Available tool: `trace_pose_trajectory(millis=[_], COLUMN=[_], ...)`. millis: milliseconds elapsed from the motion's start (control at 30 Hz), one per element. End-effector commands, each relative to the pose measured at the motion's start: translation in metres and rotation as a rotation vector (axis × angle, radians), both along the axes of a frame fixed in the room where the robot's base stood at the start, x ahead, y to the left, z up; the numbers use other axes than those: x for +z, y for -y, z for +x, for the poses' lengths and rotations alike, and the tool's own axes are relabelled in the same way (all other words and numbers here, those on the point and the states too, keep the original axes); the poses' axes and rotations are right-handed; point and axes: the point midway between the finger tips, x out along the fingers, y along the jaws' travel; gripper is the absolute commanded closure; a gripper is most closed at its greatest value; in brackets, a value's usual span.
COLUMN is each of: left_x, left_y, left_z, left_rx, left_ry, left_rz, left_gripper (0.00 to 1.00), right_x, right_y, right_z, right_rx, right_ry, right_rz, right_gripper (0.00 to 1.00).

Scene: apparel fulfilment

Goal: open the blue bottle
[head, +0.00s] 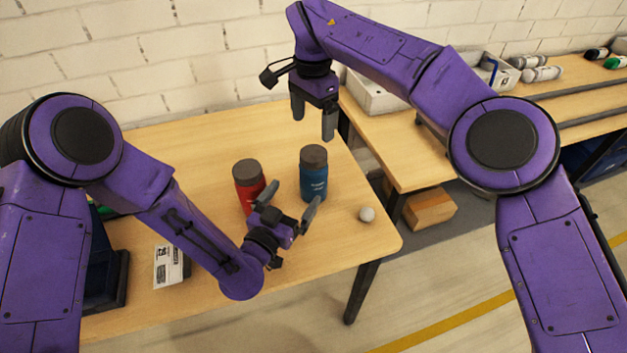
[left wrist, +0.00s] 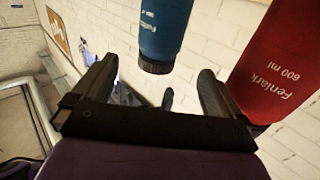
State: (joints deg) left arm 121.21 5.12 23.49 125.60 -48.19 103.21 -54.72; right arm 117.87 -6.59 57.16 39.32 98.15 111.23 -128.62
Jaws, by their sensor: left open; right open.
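The blue bottle (head: 314,181) with a dark grey lid (head: 313,153) stands upright on the wooden table (head: 180,140). My right gripper (head: 313,116) is open and empty, pointing down above and slightly behind the lid. My left gripper (head: 291,203) is open and low in front of the bottle, one finger overlapping the red bottle and the other near the blue bottle's lower right side. In the left wrist view the blue bottle (left wrist: 166,28) shows beyond the open fingers (left wrist: 155,85), its dark end between them; I see no contact there.
A red bottle (head: 247,184) with a grey lid stands close left of the blue one. A small pale ball (head: 367,214) lies to the right, near the table edge. A white labelled box (head: 168,267) lies at the left. The back left of the table is clear.

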Motion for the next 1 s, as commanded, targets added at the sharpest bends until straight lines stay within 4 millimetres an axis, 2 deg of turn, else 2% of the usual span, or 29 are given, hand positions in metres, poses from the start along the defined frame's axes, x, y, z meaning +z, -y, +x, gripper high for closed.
trace_pose_trajectory(millis=[33,233,500,700,1000], left_x=[-0.007,-0.011,-0.012,-0.012,-0.012], left_y=[0.0,0.004,0.027,0.041,0.045], left_z=[0.0,0.013,0.064,0.093,0.101], left_rx=[-0.001,0.001,0.003,0.001,0.0], left_ry=[0.0,-0.005,-0.006,-0.006,-0.008], left_rz=[0.0,-0.001,-0.001,-0.001,-0.001], left_gripper=[0.0,0.0,0.0,0.0,0.0], right_x=[-0.007,-0.012,-0.012,-0.012,-0.012], right_y=[0.0,0.001,0.002,0.002,0.002], right_z=[0.0,0.004,0.005,0.005,0.005], right_rx=[0.0,-0.002,-0.002,-0.002,-0.002], right_ry=[0.001,-0.006,-0.007,-0.006,-0.006], right_rz=[0.001,-0.001,-0.002,-0.001,-0.001], right_gripper=[0.1,0.1,0.1,0.1,0.1])
